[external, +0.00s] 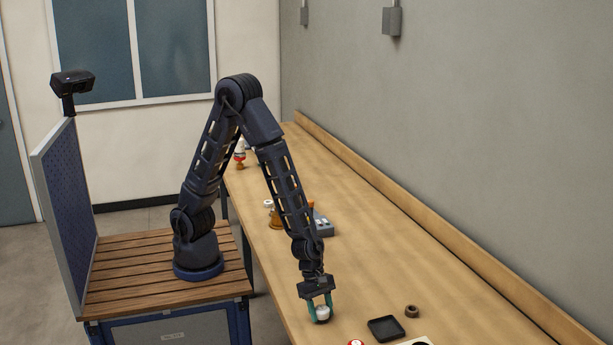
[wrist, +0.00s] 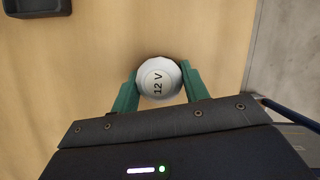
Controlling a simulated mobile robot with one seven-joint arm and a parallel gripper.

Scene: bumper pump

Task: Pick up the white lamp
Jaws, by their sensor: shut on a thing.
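The white lamp (wrist: 159,78) is a round white thing with "12 V" printed on its top. It sits between the two green fingers of my gripper (wrist: 160,88) in the wrist view, with a finger touching each side. In the external view my gripper (external: 320,303) points down near the front of the bench, shut on the lamp (external: 322,312). The lamp is at or just above the bench top; I cannot tell which. Its lower part is hidden.
On the wooden bench (external: 370,240), a black tray (external: 385,329) and a brown ring (external: 411,311) lie right of my gripper. A red and white thing (external: 356,343) is at the bottom edge. A grey box (external: 323,226) stands farther back. The bench's right side is clear.

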